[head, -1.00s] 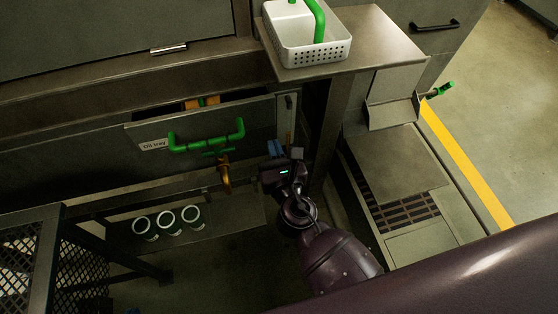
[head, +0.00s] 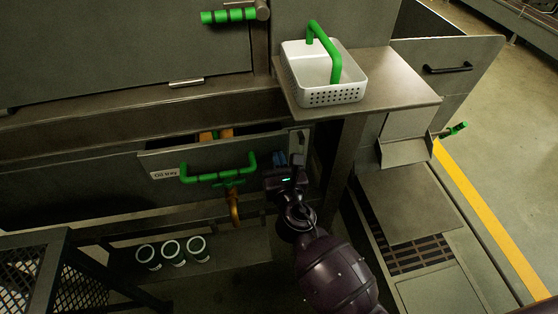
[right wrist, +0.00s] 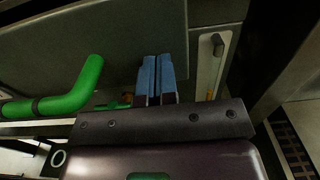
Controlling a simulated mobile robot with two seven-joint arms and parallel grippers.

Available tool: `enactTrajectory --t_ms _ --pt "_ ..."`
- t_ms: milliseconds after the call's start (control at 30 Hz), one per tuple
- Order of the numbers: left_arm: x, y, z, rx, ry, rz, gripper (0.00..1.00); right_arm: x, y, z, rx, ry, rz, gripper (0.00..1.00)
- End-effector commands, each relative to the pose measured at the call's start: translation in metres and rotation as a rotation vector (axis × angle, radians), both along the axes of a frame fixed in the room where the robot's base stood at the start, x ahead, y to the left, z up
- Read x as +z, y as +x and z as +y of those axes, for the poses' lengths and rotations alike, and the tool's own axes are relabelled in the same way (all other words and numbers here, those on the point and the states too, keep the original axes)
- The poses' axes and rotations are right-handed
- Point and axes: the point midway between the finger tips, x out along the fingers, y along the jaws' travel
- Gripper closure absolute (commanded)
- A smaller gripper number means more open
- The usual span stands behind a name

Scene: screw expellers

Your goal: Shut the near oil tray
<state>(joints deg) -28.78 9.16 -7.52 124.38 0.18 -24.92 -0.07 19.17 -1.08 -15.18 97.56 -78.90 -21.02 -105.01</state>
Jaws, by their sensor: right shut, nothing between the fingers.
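The near oil tray (head: 225,160) is a grey metal drawer with an "Oil tray" label (head: 165,174) and a green bar handle (head: 218,172). It stands partly pulled out; a dark gap shows above its front, with orange parts (head: 215,135) inside. My right gripper (head: 287,160) is shut and empty, to the right of the handle at the drawer front. In the right wrist view its blue fingertips (right wrist: 155,75) are together in front of the grey front panel (right wrist: 110,45), with the green handle to their left. Whether they touch the panel I cannot tell. My left gripper is out of view.
A brass tap (head: 234,205) hangs under the handle. Several white-rimmed cups (head: 172,252) stand on a lower shelf. A white basket (head: 325,88) with a green handle sits on a metal ledge above right. A black mesh frame (head: 50,275) stands at lower left.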

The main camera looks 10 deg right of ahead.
Motion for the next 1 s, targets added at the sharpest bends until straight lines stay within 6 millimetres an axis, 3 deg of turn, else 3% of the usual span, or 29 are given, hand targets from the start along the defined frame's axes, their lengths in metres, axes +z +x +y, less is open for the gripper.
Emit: enactTrajectory --t_ms 167,700,1000 --pt "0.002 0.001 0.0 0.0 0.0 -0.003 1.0 0.001 0.015 0.0 0.001 -0.001 -0.003 1.0" --pt "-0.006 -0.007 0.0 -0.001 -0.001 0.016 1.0 -0.001 0.101 0.0 0.001 -0.001 0.0 1.0" --pt "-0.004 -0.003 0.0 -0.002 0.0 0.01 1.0 0.002 0.112 -0.001 -0.001 0.0 -0.003 1.0"
